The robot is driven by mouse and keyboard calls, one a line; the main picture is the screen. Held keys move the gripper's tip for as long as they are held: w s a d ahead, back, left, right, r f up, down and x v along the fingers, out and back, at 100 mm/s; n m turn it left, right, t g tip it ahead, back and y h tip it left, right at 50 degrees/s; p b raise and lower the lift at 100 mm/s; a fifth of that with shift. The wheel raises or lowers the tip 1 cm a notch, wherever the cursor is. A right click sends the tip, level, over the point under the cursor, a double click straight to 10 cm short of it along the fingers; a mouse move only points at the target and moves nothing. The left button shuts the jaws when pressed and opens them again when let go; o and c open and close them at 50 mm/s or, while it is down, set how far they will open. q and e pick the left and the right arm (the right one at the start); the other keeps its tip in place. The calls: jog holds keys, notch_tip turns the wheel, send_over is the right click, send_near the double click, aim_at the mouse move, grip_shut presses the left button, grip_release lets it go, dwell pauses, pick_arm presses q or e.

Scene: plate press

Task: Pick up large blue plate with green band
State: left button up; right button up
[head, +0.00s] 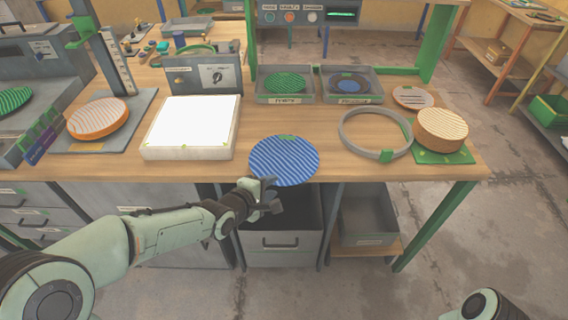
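The large blue plate (284,158) has diagonal stripes and a small green mark at its far rim. It is at the front edge of the workbench, in the middle of the head view, and its near rim reaches the bench edge. My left gripper (268,192) is at the plate's near left rim. Its fingers overlap the rim in the picture, but I cannot tell whether they are closed on it. My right gripper is out of view; only part of that arm shows at the bottom right.
A white light panel (192,125) stands left of the plate. A grey ring (345,139) lies to its right, near an orange plate stack (441,127) on a green mat. Behind are two grey trays with a green plate (285,83) and a smaller blue plate (348,85).

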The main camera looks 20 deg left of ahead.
pick_arm(q)
jog(key=shift+x, duration=1.55)
jog(key=shift+s+f, duration=0.1)
jog(key=shift+f, duration=0.05)
grip_shut()
notch_tip(320, 180, up, 10)
jog(key=p, duration=0.4)
send_over(276, 184)
jog(key=shift+s+a, duration=0.15)
jog(key=shift+s, duration=0.25)
